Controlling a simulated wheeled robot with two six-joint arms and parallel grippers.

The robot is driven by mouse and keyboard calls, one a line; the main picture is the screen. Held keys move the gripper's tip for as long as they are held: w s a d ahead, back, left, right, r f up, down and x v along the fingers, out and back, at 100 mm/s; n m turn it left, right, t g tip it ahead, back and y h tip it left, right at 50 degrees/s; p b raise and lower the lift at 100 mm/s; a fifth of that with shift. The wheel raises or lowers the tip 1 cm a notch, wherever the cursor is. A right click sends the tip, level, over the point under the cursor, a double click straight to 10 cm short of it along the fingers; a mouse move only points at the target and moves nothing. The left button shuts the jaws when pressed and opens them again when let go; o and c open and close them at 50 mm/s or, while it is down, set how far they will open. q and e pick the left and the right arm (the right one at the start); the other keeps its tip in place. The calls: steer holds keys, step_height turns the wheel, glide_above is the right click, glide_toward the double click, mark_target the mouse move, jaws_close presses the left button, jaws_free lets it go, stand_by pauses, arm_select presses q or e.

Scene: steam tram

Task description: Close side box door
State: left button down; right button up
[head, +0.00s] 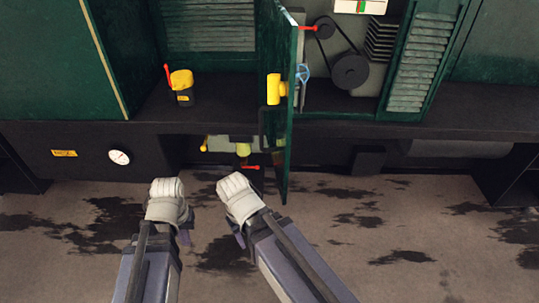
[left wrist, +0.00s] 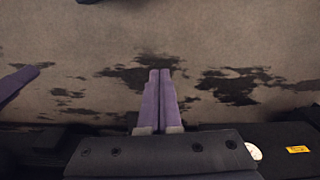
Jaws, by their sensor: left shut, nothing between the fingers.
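A dark green door (head: 279,60) stands open, nearly edge-on, in the middle of the head view. A yellow handle (head: 274,88) is on its left face. To its right is an open box (head: 390,55) with a belt and pulleys inside. I cannot tell which opening the door belongs to. My left gripper (head: 184,237) hangs low, left of the door and apart from it. Its purple fingers are together and empty in the left wrist view (left wrist: 158,100). My right gripper (head: 239,241) is just left of the door's lower end, mostly hidden by its wrist.
A black canister with a yellow top (head: 182,87) stands on the ledge left of the door. A gauge (head: 120,157) sits on the dark lower front. A low recess behind my grippers holds a red lever (head: 250,167). The stained floor (head: 400,220) at right is clear.

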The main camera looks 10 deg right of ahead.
arm_select(q)
steer(key=w+a+n, duration=0.2)
steer(key=a, duration=0.4)
steer(key=m+g+h, duration=0.2)
steer(key=m+h, duration=1.6)
steer(key=m, duration=0.2)
glide_toward(282, 155)
steer(key=d, duration=0.6)
steer(key=shift+s+d, duration=0.35)
steer(key=shift+d, duration=0.05)
steer(key=shift+n, duration=0.3)
